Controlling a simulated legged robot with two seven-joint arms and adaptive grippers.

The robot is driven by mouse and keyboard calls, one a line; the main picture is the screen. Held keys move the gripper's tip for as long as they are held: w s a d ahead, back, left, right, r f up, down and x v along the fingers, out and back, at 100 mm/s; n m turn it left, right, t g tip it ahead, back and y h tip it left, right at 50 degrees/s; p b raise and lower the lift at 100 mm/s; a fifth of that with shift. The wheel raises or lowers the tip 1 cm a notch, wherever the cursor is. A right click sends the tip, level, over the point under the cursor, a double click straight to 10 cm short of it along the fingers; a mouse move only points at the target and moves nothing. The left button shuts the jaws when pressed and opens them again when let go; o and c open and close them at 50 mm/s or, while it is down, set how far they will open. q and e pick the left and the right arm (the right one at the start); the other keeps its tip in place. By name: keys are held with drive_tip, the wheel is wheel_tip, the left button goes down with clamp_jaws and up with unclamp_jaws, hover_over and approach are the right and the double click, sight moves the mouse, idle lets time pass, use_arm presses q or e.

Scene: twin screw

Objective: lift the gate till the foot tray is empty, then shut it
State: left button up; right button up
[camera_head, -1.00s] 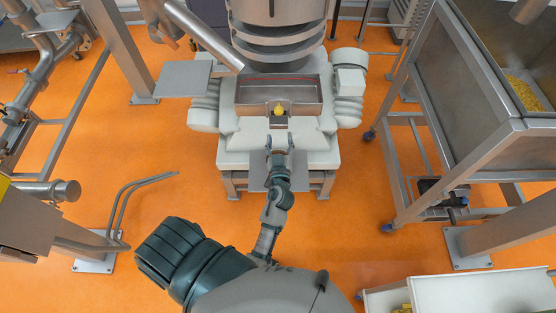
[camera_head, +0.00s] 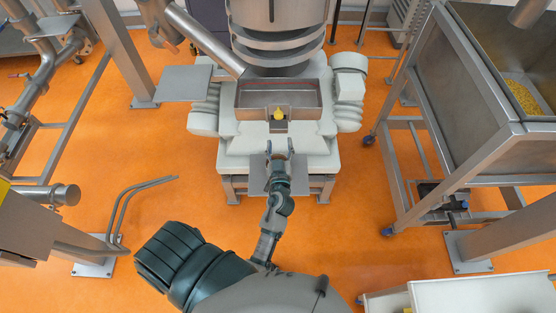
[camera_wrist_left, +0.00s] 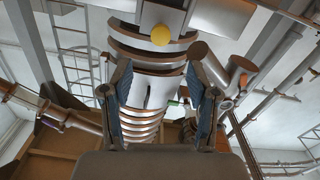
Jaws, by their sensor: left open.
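The foot tray (camera_head: 252,112) is a shallow metal tray at the foot of the large steel column. Its visible floor looks bare and grey. The gate's yellow knob (camera_head: 279,113) sits at the middle of the tray's front wall, above a small dark outlet. The knob also shows in the left wrist view (camera_wrist_left: 160,35), above and beyond the fingers. My left gripper (camera_head: 279,147) is open and empty, in front of the knob and apart from it. Its two spread fingers show in the left wrist view (camera_wrist_left: 158,95). My right gripper is not in view.
A steel hopper (camera_head: 480,105) with yellow granules stands at the right on a wheeled frame. A flat metal plate (camera_head: 183,83) is left of the tray. Bent rails (camera_head: 123,205) stand at the lower left. Orange floor is clear on both sides of my left arm.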

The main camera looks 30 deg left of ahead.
sight(279, 118)
use_arm(q)
drive_tip(key=p+v, duration=0.1)
drive_tip(key=v, duration=0.3)
drive_tip(key=p+x, duration=0.2)
drive_tip(key=x, duration=0.6)
drive_tip(key=p+x, duration=0.3)
drive_tip(key=x, duration=0.5)
drive_tip(key=shift+a+r, duration=0.15)
drive_tip(key=shift+r, duration=0.1)
drive_tip(key=shift+w+a+f, duration=0.1)
drive_tip(key=shift+w+a, duration=0.25)
drive_tip(key=shift+w, duration=0.15)
clamp_jaws()
